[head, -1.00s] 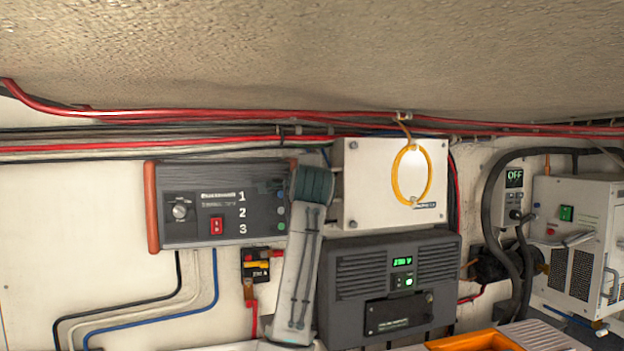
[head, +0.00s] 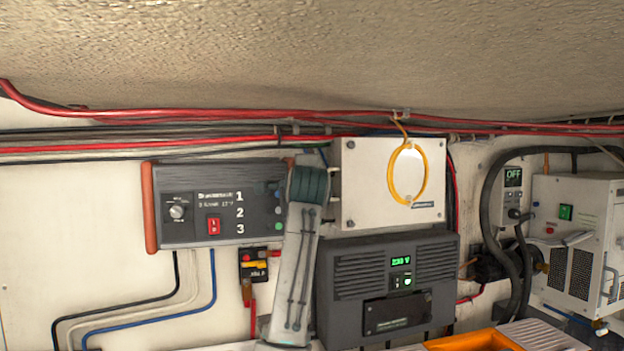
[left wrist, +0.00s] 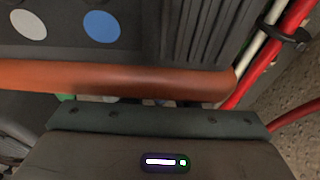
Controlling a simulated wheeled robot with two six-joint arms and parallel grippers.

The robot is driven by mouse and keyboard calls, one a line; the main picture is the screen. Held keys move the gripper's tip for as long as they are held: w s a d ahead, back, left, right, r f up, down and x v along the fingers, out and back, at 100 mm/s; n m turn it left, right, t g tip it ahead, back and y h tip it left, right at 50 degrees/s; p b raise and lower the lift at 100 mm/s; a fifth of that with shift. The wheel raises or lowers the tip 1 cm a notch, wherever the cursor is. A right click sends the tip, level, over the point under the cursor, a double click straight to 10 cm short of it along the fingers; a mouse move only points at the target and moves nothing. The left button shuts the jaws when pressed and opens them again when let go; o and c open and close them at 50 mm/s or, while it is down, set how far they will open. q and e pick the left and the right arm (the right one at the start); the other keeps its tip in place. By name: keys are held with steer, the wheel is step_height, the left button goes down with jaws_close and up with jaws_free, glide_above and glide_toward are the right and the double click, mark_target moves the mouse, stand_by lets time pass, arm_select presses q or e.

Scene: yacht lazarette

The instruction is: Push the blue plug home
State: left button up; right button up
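A dark unit (head: 215,202) with numbers 1, 2, 3 and a red switch hangs on the wall. Its front has coloured dots at the right, including a blue dot (left wrist: 101,26) and a grey one. My left gripper (head: 309,183) stands upright at the unit's right end. In the left wrist view its dark teal end (left wrist: 158,121) lies close along the unit's orange-brown end rail (left wrist: 120,79). Small green and pale parts show in the narrow gap between them. I cannot make out the blue plug; rail and gripper hide most of that gap. My right gripper is not in view.
Red and black cables (head: 200,146) run above the unit under the low ceiling. A white box (head: 365,185) with a yellow loop and a dark inverter (head: 345,290) are close on the gripper's right. Black, white and blue wires hang below the unit.

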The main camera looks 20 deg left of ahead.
arm_select(q)
steer(key=shift+s+a, duration=0.1)
steer(key=shift+a, duration=0.1)
steer(key=b+v, duration=0.3)
steer(key=v, duration=0.5)
steer(key=shift+w+d, duration=0.2)
steer(key=shift+d, duration=0.2)
steer(key=shift+r, duration=0.1)
